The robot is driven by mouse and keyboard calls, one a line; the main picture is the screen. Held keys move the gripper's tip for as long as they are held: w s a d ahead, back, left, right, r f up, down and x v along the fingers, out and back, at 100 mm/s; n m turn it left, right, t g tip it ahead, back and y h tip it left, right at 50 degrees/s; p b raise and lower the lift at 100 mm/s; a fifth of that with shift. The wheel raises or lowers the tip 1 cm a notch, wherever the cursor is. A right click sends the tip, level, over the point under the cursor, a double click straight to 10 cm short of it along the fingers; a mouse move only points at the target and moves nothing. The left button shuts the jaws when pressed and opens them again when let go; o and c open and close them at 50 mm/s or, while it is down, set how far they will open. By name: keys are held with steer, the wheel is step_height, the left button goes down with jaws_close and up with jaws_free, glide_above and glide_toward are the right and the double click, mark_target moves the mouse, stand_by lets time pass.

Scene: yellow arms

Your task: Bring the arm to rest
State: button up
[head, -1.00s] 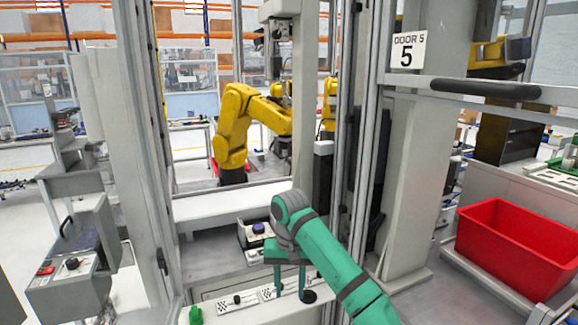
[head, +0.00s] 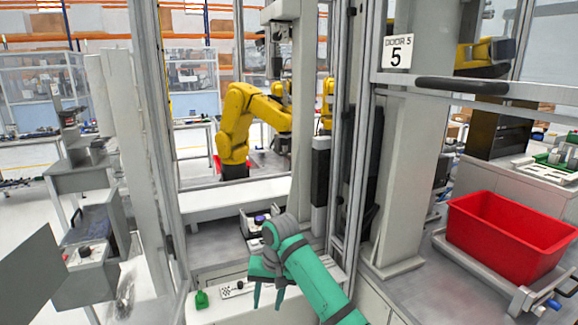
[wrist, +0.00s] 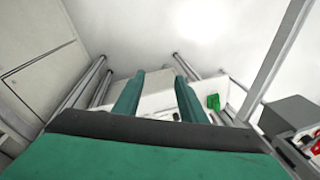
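My green arm (head: 312,280) reaches in from the bottom of the head view, bent at a grey joint. My gripper (head: 268,298) points down in front of the cell's ledge, with its two green fingers apart. In the wrist view my gripper (wrist: 160,82) also shows both fingers apart with nothing between them. The fingertips overlap the white ledge in this view; I cannot tell how far above it they are.
A small green object (head: 202,299) lies on the ledge left of my gripper. A control box with a dark knob (head: 258,219) sits behind it. A yellow robot arm (head: 240,122) stands inside the cell. A red bin (head: 510,238) and a door frame are on the right.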

steer(key=s+a+f+t+y, duration=0.35)
steer(key=a+f, duration=0.35)
steer(key=a, duration=0.3)
steer(key=s+a+f+t+y, duration=0.2)
steer(key=s+a+f+y, duration=0.15)
steer(key=a+f, duration=0.55)
steer(key=s+a+f+m+t, duration=0.2)
steer(key=s+t, duration=0.1)
steer(key=s, duration=0.2)
steer(key=s+d+f+m+t+h, duration=0.2)
steer(key=s+d+h, duration=0.1)
steer(key=s+d, duration=0.65)
steer(key=s+d+f+m+t+h, duration=0.1)
steer(key=s+d+f+t+h, duration=0.15)
steer(key=s+d, duration=0.65)
steer(key=s+d+r+n+h, duration=0.1)
steer(key=s+d+r, duration=0.1)
steer(key=s, duration=0.5)
steer(key=s+d+r+n+t+h, duration=0.1)
steer(key=s+d+r+n, duration=0.1)
steer(key=s+r, duration=0.3)
steer(key=s+d+r+n+h, duration=0.1)
steer(key=s+d+r, duration=0.3)
steer(key=s, duration=0.5)
steer(key=shift+d+n+t, duration=0.25)
steer(key=shift+n+t, duration=0.05)
